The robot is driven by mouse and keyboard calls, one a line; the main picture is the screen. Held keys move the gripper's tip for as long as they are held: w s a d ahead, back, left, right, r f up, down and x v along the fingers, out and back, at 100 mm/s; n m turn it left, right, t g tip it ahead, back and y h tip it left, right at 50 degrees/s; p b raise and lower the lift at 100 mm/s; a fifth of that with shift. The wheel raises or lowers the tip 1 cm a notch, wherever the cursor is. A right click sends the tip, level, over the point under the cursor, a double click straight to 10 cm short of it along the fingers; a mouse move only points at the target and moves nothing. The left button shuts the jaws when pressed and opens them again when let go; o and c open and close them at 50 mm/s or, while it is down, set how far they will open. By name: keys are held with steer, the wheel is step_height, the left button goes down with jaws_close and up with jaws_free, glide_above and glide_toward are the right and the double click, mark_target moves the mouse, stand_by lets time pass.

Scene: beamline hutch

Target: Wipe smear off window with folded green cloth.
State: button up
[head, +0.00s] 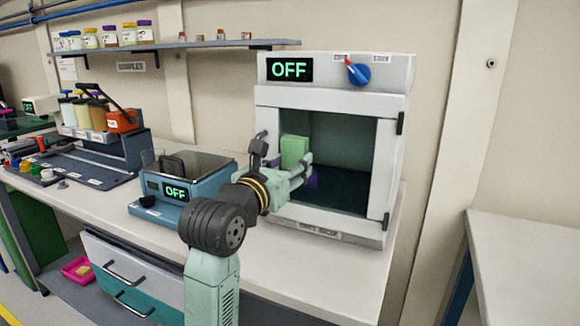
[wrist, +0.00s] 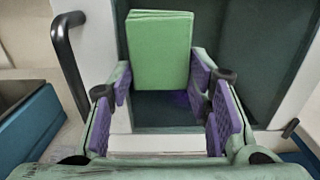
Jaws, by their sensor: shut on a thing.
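The folded green cloth (head: 294,151) is upright in my gripper (head: 287,167), in front of the white cabinet's dark window (head: 348,150). In the wrist view the cloth (wrist: 159,50) stands between the purple-padded fingers of my gripper (wrist: 161,78), which is shut on its lower part. The window (wrist: 258,40) shows behind and to the right of it. I cannot tell whether the cloth touches the glass. A purple patch (wrist: 181,99) shows low behind the cloth; I cannot tell whether it is the smear. The cloth hides part of the window.
A black door handle (wrist: 70,60) stands out left of the cloth. The cabinet has an OFF display (head: 289,69) and a blue knob (head: 358,74). A blue balance (head: 175,190) stands left of my gripper on the bench. A shelf (head: 180,45) with jars is above.

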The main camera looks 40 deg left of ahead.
steer(key=shift+w+d+r+p, duration=0.1)
steer(key=shift+w+d, duration=0.4)
steer(key=shift+d, duration=1.5)
steer(key=shift+w+d+r+p, duration=0.15)
steer(key=shift+w+d, duration=0.35)
steer(key=shift+d, duration=1.55)
steer(key=shift+w+d+f+p, duration=0.1)
steer(key=shift+w+d, duration=0.4)
steer(key=shift+d, duration=1.5)
steer(key=shift+a+r, duration=0.1)
glide_toward(354, 167)
steer(key=shift+w+a, duration=0.25)
steer(key=shift+s, duration=0.1)
steer(key=b+v, duration=0.2)
steer(key=shift+s+d, duration=0.15)
steer(key=shift+s, duration=0.25)
